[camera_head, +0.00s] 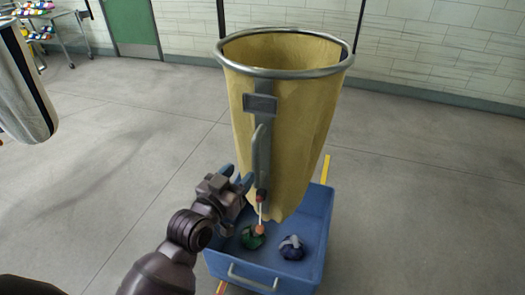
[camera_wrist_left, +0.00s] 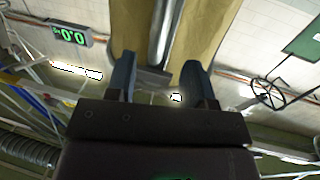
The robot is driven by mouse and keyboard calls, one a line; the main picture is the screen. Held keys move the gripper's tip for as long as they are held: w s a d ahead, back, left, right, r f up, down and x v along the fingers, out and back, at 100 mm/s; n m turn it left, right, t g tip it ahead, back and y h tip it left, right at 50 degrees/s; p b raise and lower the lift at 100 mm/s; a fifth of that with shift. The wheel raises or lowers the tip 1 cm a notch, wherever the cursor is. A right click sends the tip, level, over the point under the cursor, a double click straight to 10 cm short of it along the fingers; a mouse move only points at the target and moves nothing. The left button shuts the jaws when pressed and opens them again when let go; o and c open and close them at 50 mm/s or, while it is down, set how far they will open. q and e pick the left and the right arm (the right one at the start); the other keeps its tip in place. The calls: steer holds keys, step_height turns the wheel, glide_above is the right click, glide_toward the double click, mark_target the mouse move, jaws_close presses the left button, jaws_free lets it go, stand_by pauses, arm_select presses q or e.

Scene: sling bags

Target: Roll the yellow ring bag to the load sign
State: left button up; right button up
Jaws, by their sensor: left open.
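The yellow ring bag (camera_head: 290,110) hangs upright in the middle of the head view, with a round metal ring (camera_head: 285,73) at its mouth. A grey handle (camera_head: 261,150) hangs down its front, with a red and white cord end below. My left gripper (camera_head: 237,180) is open, just left of the handle's lower part. In the left wrist view the yellow cloth (camera_wrist_left: 205,25) and a grey bar (camera_wrist_left: 161,35) show beyond and between the open fingers (camera_wrist_left: 159,78); I cannot tell if they touch. I cannot make out a load sign. My right gripper is out of view.
A blue bin (camera_head: 318,215) stands under the bag, holding a green bundle (camera_head: 252,238) and a dark blue one (camera_head: 291,248). A pale bag (camera_head: 22,95) hangs at far left. A green 0.0 display (camera_wrist_left: 70,35) shows in the wrist view. Floor at left is clear.

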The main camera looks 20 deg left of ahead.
mark_target(254, 159)
arm_select(q)
steer(key=x, duration=1)
steer(key=shift+d+p, duration=0.1)
steer(key=shift+p, duration=0.25)
jaws_close()
